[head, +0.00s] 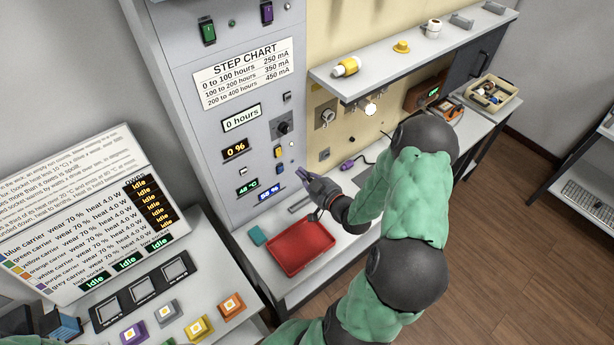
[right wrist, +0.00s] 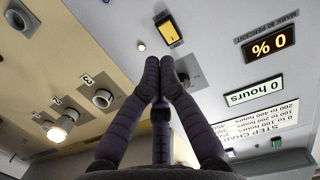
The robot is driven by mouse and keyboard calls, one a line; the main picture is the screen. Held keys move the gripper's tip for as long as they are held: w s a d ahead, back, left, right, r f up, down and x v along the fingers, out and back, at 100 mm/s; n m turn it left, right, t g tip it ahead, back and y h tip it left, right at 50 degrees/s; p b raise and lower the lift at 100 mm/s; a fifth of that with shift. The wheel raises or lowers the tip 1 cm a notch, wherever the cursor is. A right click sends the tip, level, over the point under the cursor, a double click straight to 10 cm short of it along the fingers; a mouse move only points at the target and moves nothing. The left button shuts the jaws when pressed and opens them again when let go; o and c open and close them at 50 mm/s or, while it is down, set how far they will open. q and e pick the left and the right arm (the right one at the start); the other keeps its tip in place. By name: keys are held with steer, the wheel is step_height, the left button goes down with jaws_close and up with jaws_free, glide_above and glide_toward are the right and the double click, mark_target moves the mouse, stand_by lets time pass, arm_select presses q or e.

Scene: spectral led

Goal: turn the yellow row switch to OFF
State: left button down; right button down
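The yellow row switch (head: 278,152) is a small yellow rocker in a dark frame on the grey cabinet front, below a dark knob. In the right wrist view the yellow switch (right wrist: 168,29) is near the top, with a small mark on its face. I cannot tell its position for sure. My right gripper (head: 300,174) is in front of the cabinet, just below and right of the switch. Its fingers (right wrist: 159,66) are drawn together with nothing seen between them, and they appear apart from the switch. My left gripper is not in view.
A red tray (head: 300,247) and a teal block (head: 257,236) are on the bench below. A dark knob (head: 284,128) and small displays surround the switch. Green (head: 208,31) and purple (head: 267,13) switches are higher up. A shelf (head: 400,62) projects at right.

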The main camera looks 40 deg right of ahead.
mark_target(281, 156)
steer(key=w, duration=0.3)
steer(key=w+f, duration=0.1)
steer(key=w, duration=0.2)
steer(key=w+d, duration=0.1)
steer(key=w, duration=0.2)
steer(key=shift+f, duration=0.2)
